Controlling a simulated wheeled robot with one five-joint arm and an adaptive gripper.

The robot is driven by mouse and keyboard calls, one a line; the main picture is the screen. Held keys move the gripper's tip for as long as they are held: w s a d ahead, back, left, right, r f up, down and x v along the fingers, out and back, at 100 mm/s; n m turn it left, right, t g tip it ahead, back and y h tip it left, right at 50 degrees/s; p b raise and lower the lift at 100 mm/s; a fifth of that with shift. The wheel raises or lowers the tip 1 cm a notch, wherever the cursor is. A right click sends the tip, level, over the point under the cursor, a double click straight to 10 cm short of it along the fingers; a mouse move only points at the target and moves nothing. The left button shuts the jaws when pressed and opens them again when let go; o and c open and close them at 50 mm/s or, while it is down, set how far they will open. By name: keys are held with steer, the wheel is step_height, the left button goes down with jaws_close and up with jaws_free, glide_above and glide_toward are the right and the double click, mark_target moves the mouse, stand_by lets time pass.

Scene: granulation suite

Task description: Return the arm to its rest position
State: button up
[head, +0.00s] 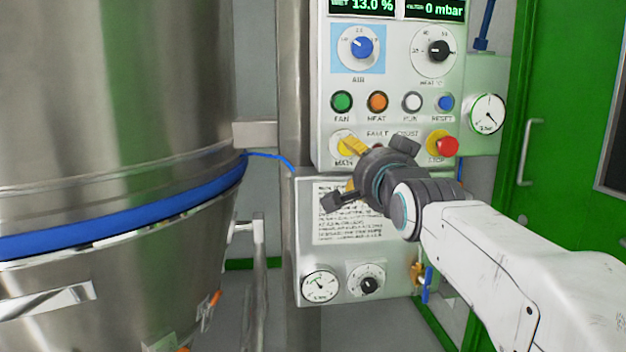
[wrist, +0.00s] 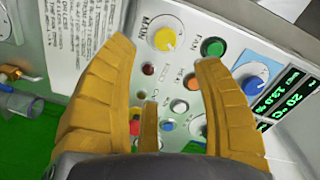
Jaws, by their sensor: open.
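My gripper (head: 350,166) is in front of the control panel (head: 395,75), near its lower edge, with my white arm coming in from the lower right. The yellow MAIN knob (wrist: 165,39) shows beyond the gap between the fingertips. I cannot tell the exact distance from fingertips to panel. In the head view my gripper covers part of the lower row of controls.
A large steel vessel (head: 110,90) with a blue band (head: 120,220) fills the left. A red stop button (head: 447,146) is close to my wrist. A gauge (head: 487,113), a blue-handled valve (head: 427,285) and a green door (head: 565,130) are on the right.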

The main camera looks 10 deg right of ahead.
steer(key=s+f+n+g+p, duration=0.2)
steer(key=s+n+g+p, duration=0.3)
steer(key=s+p, duration=0.9)
steer(key=s+f+n+g+p, duration=0.2)
steer(key=s+n+g+p, duration=0.4)
steer(key=s+p, duration=0.9)
steer(key=shift+s+f+g, duration=0.35)
steer(key=shift+s+g, duration=1.15)
steer(key=shift+g, duration=0.1)
